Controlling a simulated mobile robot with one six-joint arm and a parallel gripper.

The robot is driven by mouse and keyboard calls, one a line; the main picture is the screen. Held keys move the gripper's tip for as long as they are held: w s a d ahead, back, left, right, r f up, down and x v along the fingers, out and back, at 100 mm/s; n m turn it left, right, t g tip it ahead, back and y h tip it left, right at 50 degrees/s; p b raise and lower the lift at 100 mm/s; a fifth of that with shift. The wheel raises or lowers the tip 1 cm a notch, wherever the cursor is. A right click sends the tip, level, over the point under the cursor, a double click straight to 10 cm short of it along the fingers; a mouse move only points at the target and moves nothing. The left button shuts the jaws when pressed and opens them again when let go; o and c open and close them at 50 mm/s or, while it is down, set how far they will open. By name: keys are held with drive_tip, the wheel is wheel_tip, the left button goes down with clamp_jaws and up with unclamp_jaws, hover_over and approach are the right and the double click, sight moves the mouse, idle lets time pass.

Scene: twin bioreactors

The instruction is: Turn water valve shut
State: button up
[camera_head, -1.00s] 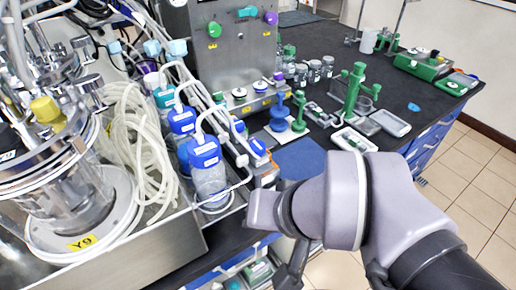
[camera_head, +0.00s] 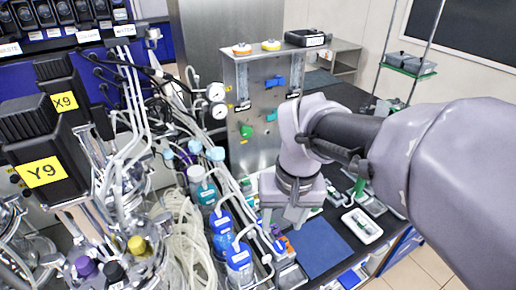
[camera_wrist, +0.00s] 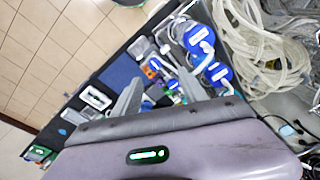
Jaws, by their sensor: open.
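A steel panel (camera_head: 255,98) stands behind the bench's middle in the head view. It carries a blue valve handle (camera_head: 274,82) at upper right and a green handle (camera_head: 246,131) lower left, with another green piece beside it. I cannot read which one is marked water. My arm covers the panel's lower right. My gripper (camera_head: 284,216) points down in front of the panel, above the bench and apart from the handles. In the wrist view my gripper (camera_wrist: 160,92) has its two fingers spread, with nothing held between them.
Blue-capped bottles (camera_head: 222,221) and coiled tubing (camera_head: 180,222) stand left of my gripper. A blue mat (camera_head: 318,247) and a white tray (camera_head: 362,226) lie on the black bench to its right. Round gauges (camera_head: 216,92) sit left of the panel. Black motor heads (camera_head: 45,150) are at far left.

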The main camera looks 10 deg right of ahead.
wheel_tip(320, 180, up, 4)
drive_tip(key=g+p, duration=0.1)
drive_tip(key=p, duration=0.3)
hover_over(279, 245)
drive_tip(key=shift+n+g+h, duration=0.3)
drive_tip(key=shift+n, duration=0.1)
wheel_tip(279, 245, down, 18)
drive_tip(key=b, duration=0.5)
drive_tip(key=shift+r+b, duration=0.1)
drive_tip(key=shift+b, duration=0.2)
clamp_jaws()
